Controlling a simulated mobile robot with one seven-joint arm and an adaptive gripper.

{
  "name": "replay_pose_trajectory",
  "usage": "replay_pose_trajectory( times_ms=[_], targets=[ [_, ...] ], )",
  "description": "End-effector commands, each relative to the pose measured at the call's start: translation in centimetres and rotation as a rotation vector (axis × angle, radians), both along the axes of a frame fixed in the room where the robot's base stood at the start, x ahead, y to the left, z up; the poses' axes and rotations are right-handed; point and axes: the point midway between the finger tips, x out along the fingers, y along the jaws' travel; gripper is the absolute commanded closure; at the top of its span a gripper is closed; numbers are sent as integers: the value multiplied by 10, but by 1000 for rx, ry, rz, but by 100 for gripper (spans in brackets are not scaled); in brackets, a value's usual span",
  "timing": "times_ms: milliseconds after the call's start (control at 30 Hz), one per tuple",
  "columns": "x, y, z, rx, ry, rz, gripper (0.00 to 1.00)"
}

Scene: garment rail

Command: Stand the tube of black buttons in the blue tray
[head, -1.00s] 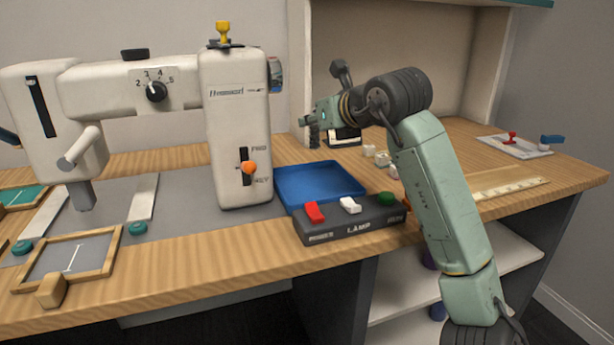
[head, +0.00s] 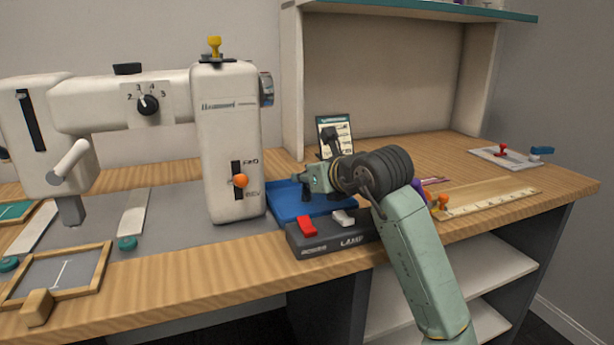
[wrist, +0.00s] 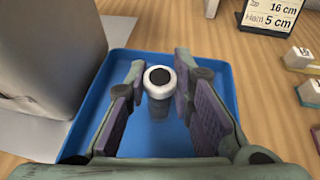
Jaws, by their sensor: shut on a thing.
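In the wrist view the tube of black buttons (wrist: 158,82) shows end-on, with a white rim and a black centre on top and a dark body below. It looks roughly upright. My gripper (wrist: 160,75) is shut on it, a fingertip at each side. The blue tray (wrist: 222,73) lies beneath them. In the head view my gripper (head: 300,182) is over the blue tray (head: 283,208), beside the sewing machine. The tube cannot be made out there. I cannot tell whether its lower end touches the tray floor.
The white sewing machine (head: 228,130) stands close at the tray's left. The dark switch box (head: 330,236) sits along its front. A measurement card (wrist: 271,14) is behind, and small blocks (wrist: 302,58) lie to the right. A ruler (head: 490,198) lies farther right.

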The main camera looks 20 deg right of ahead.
Motion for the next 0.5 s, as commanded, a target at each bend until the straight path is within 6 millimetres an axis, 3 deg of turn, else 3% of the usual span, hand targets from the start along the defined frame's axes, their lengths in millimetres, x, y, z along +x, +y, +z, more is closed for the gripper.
replay_pose_trajectory(
  times_ms=[33, 67, 333, 500],
  targets=[
    [0, 0, -4, 0, 0, 0, 100],
    [0, 0, -2, 0, 0, 0, 77],
    [0, 0, -2, 1, 1, 0, 59],
    [0, 0, -2, 1, 1, 0, 58]
  ],
)
